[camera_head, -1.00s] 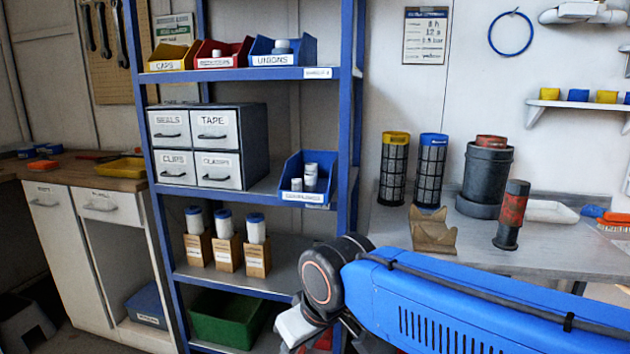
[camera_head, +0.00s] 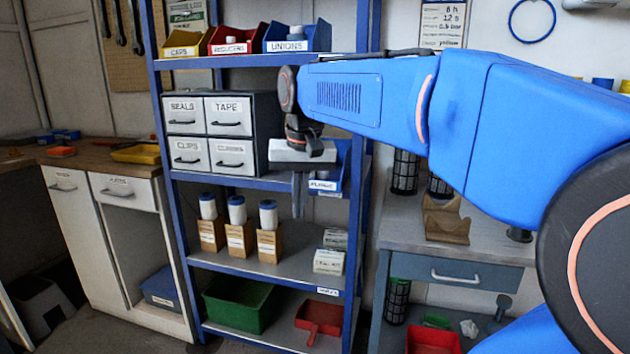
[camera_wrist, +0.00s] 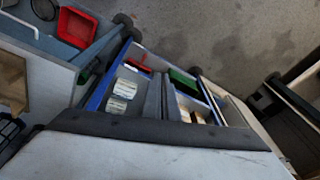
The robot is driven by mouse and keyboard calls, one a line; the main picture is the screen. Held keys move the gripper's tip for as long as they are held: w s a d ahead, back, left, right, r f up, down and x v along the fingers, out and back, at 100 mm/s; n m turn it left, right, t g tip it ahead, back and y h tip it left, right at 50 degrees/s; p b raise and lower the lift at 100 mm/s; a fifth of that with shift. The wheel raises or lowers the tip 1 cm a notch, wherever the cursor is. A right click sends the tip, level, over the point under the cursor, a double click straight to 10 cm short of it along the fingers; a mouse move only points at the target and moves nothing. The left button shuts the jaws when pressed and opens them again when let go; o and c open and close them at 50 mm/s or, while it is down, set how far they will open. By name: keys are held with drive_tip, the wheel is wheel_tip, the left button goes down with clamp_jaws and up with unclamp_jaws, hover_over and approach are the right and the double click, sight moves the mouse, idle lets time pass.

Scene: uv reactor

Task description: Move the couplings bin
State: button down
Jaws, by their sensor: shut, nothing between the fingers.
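The couplings bin (camera_head: 343,166) is blue with a white front label. It sits at the right end of the middle shelf (camera_head: 255,180) in the head view, partly hidden behind my wrist and gripper. I cannot make out its contents now or pick it out in the wrist view. My gripper (camera_head: 298,211) points down in front of the shelf, just left of the bin's front. Its fingers are together and empty. They also show in the wrist view (camera_wrist: 160,88). I cannot tell whether they touch the bin.
A drawer cabinet (camera_head: 222,133) stands left of the bin. The caps (camera_head: 181,50), reducers (camera_head: 230,47) and unions (camera_head: 290,45) bins fill the top shelf. Below are filter bottles in wooden holders, white boxes (camera_head: 329,261), a green crate (camera_head: 237,306) and a red tray. A workbench (camera_head: 480,240) stands right.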

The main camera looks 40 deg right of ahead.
sight(315, 180)
drive_tip(key=w+d+r+m+g, duration=0.2)
drive_tip(key=w+d+r+m, duration=0.3)
drive_tip(key=w+d+r, duration=0.5)
drive_tip(key=f, duration=0.3)
drive_tip(key=w+d+f, duration=0.1)
drive_tip(key=f, duration=0.3)
drive_tip(key=w+d+f, duration=0.1)
drive_tip(key=f, duration=0.3)
drive_tip(key=shift+d, duration=0.15)
drive_tip(key=shift+w+d, duration=0.6)
drive_tip(key=shift+d, duration=0.2)
drive_tip(key=w+d, duration=0.4)
drive_tip(key=d, duration=0.1)
drive_tip(key=shift+s, duration=0.1)
